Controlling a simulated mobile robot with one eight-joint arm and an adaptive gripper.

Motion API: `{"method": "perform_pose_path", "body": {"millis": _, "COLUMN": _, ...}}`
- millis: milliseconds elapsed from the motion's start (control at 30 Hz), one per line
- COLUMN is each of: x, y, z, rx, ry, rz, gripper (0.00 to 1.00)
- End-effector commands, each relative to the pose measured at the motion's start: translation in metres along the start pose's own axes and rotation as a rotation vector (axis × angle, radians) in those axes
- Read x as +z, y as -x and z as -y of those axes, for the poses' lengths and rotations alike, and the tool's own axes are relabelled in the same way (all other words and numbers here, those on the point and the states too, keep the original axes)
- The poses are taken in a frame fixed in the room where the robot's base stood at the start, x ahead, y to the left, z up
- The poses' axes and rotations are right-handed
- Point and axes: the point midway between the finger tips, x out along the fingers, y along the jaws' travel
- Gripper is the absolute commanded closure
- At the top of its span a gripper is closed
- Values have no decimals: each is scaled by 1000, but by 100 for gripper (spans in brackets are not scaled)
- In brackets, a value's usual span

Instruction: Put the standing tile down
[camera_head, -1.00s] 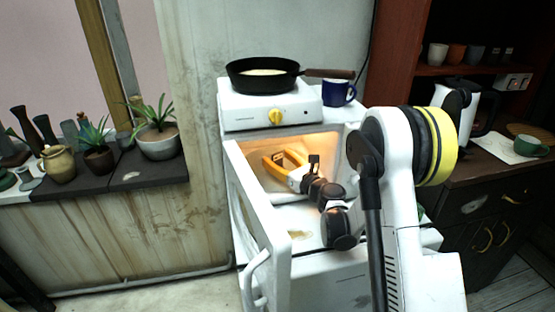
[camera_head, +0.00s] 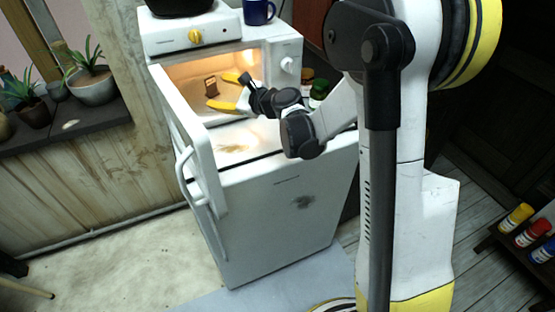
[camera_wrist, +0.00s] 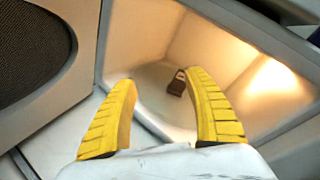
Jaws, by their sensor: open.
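The tile is a small dark brown piece (camera_head: 211,87) standing upright inside the lit white oven-like chamber (camera_head: 182,73). It also shows in the wrist view (camera_wrist: 177,86), beyond the fingertips and nearer the right finger, on the chamber floor. My gripper (camera_head: 217,90) has yellow fingers, spread apart and empty, and reaches into the chamber from the right. In the wrist view my gripper (camera_wrist: 160,78) points toward the tile, with a gap visible between them. I cannot tell whether a finger touches the tile in the head view.
The open white door (camera_head: 190,150) hangs at the chamber's left side. The chamber's walls and top are close around my gripper. A stove top with a dark pan (camera_head: 180,6) and a blue mug (camera_head: 259,11) sit above. Jars (camera_head: 320,88) stand to the right.

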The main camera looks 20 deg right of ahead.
Motion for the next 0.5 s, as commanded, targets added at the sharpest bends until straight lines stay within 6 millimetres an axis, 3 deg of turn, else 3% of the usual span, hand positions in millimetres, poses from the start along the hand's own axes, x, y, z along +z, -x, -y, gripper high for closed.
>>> {"method": "perform_pose_path", "body": {"millis": 33, "x": 19, "y": 17, "z": -11, "rx": 46, "ry": 142, "rz": -32, "gripper": 40}}
{"method": "perform_pose_path", "body": {"millis": 200, "x": 52, "y": 78, "z": -49, "rx": 221, "ry": 655, "rz": -131, "gripper": 40}}
{"method": "perform_pose_path", "body": {"millis": 367, "x": 59, "y": 150, "z": -88, "rx": 420, "ry": 1125, "rz": -194, "gripper": 40}}
{"method": "perform_pose_path", "body": {"millis": 500, "x": 48, "y": 219, "z": -119, "rx": 621, "ry": 1517, "rz": -224, "gripper": 40}}
